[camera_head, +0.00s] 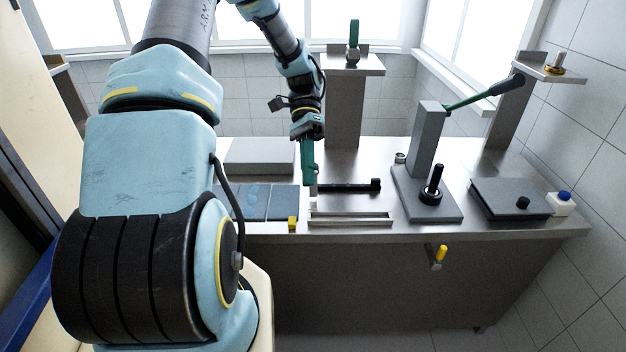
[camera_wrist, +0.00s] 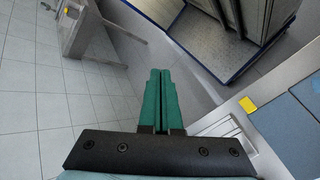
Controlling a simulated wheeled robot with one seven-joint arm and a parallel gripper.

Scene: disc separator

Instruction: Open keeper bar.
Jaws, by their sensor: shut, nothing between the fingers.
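A dark bar (camera_head: 348,186) with a raised black knob at its right end lies across the bench top behind a slotted metal rack (camera_head: 350,219); it looks like the keeper bar. A small light upright piece stands at its left end. My gripper (camera_head: 309,182) points down close to this left end, its green fingers together and empty. I cannot tell whether it touches the bar. In the wrist view my gripper (camera_wrist: 161,75) shows both fingers side by side. The rack's end (camera_wrist: 222,128) shows right of the fingers there, and the bar cannot be made out.
A yellow block (camera_head: 292,223) and dark pads (camera_head: 268,203) lie left of the rack. A post with a green lever (camera_head: 470,101) stands on a plate to the right. A dark flat box (camera_head: 508,199) and white bottle (camera_head: 561,204) are farther right. A yellow handle (camera_head: 441,253) sticks out in front.

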